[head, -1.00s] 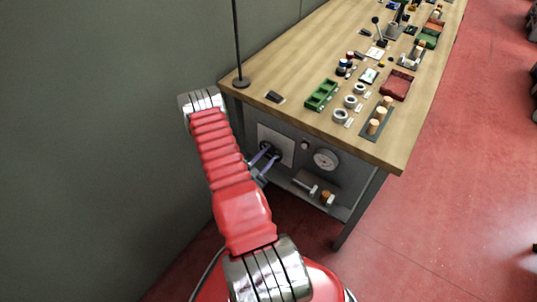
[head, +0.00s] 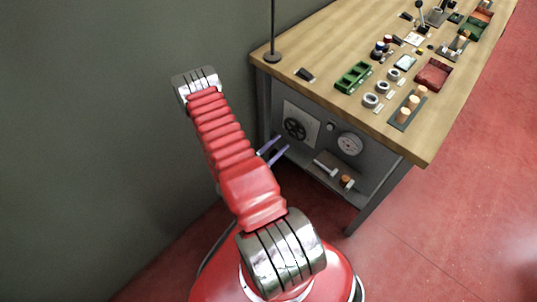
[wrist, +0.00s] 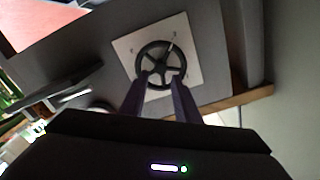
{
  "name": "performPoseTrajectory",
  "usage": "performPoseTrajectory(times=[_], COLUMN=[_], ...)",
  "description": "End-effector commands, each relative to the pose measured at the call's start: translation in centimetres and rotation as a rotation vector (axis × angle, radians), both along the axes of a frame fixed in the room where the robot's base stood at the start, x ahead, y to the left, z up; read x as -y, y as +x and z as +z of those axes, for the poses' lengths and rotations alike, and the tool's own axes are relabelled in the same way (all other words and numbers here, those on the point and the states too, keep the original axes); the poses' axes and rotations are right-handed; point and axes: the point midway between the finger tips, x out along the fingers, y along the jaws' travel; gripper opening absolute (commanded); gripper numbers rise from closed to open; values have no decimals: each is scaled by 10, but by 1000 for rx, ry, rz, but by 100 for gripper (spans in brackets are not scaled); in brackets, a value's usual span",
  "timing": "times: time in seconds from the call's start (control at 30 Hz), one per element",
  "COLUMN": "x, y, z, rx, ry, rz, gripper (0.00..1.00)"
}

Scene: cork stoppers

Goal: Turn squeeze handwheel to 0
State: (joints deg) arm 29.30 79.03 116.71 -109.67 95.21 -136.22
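The squeeze handwheel (head: 294,128) is a dark spoked wheel on a pale square plate (head: 312,115) on the grey panel under the bench. It also shows in the wrist view (wrist: 161,64), with a light mark on its rim toward the upper right and small plate markings too blurred to read. My gripper (head: 273,151) is open and empty, its two purple fingers apart, pointing at the wheel from below left with a visible gap. In the wrist view the fingertips (wrist: 161,78) overlap the wheel's lower part in the picture.
Right of the wheel are a small knob (head: 330,126) and a round white gauge (head: 350,143). Below, a shelf holds a pale tool (head: 325,166) and a cork-coloured piece (head: 346,181). The wooden bench top (head: 350,45) carries trays and small parts. A grey wall (head: 90,120) stands left.

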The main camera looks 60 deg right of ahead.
Motion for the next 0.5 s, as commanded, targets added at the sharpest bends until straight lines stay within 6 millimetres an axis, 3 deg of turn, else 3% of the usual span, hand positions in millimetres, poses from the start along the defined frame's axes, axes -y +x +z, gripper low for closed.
performPoseTrajectory(times=[0.5], x=[-51], y=[8], z=[-1], rx=[-2], ry=[2], rz=[1], gripper=[29])
